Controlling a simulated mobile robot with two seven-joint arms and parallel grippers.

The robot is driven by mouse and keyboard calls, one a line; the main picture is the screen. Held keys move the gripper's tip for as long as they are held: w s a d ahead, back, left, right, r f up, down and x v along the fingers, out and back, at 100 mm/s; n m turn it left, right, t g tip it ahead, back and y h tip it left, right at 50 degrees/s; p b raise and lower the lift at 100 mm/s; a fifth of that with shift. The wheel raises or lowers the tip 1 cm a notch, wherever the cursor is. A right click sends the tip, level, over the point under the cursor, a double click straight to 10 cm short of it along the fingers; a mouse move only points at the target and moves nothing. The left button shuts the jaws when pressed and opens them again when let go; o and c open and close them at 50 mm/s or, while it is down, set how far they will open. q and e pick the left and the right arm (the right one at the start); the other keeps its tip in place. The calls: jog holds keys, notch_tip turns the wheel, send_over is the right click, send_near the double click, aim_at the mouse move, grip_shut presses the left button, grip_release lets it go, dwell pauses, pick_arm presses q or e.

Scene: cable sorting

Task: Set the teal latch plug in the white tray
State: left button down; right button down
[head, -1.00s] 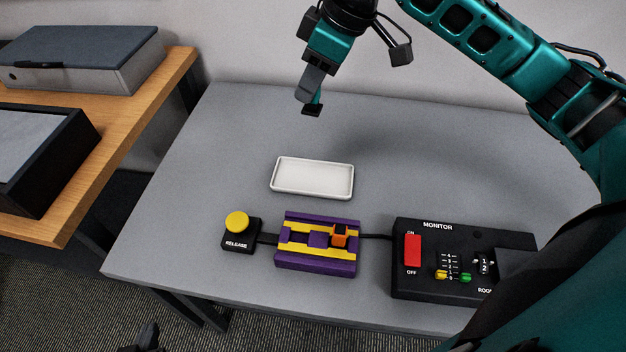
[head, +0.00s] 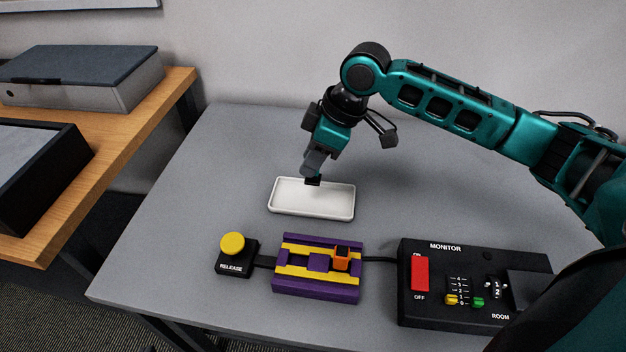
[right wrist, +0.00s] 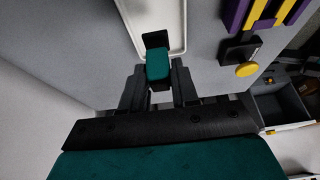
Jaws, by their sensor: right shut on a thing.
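The white tray (head: 335,207) lies flat on the grey table and looks empty. My right gripper (head: 314,170) points down at the tray's far side, shut on the teal latch plug. In the right wrist view the plug (right wrist: 158,65) shows teal with a black end between the fingers (right wrist: 158,88), over the tray (right wrist: 170,25). In the head view only the plug's black end (head: 313,181) shows clearly, over the tray's far part. I cannot tell whether it touches the tray floor. My left gripper is not in view.
In front of the tray stand a purple and yellow block (head: 318,285) with an orange piece, a yellow release button (head: 232,244) and a black monitor box (head: 450,310). A wooden side table (head: 130,150) with boxes is at left. The table behind the tray is clear.

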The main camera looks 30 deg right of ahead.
aim_at(313, 178)
notch_tip(313, 178, down, 6)
jog(key=shift+r+b, duration=0.2)
jog(key=shift+b, duration=0.4)
jog(key=shift+f, duration=0.1)
jog(key=c, duration=0.8)
grip_release()
jog(key=shift+c, duration=0.2)
jog(key=p+v, duration=0.2)
jog(key=v, duration=1)
jog(key=shift+p, duration=0.3)
